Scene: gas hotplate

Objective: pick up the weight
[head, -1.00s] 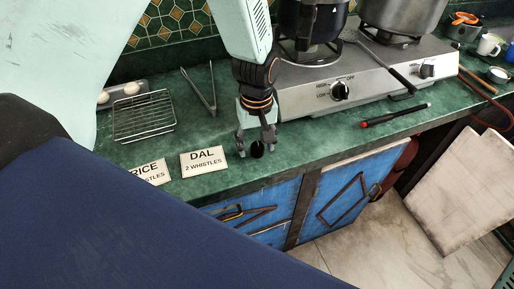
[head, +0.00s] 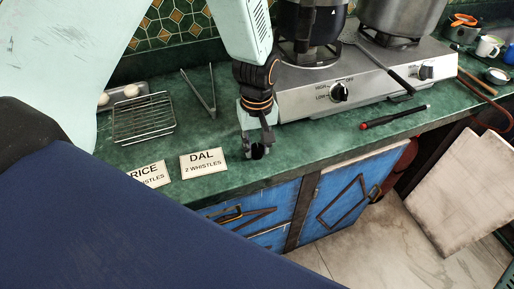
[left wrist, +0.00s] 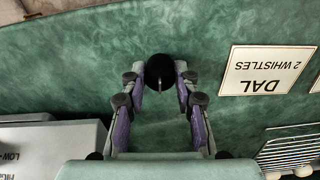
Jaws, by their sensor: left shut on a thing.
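The weight is a small dark rounded piece (left wrist: 160,70), seen between the fingertips in the left wrist view. In the head view it is a dark spot (head: 257,152) mostly hidden by the fingers, near the counter's front edge. My left gripper (head: 256,150) points down beside the DAL card, its fingers shut on the weight from both sides. The gripper also shows in the left wrist view (left wrist: 160,82). Whether the weight touches the counter I cannot tell. My right gripper is not in view.
The DAL card (head: 203,162) lies just left of the gripper, with the RICE card (head: 150,174) beyond it. The hotplate (head: 370,80) with pots stands to the right.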

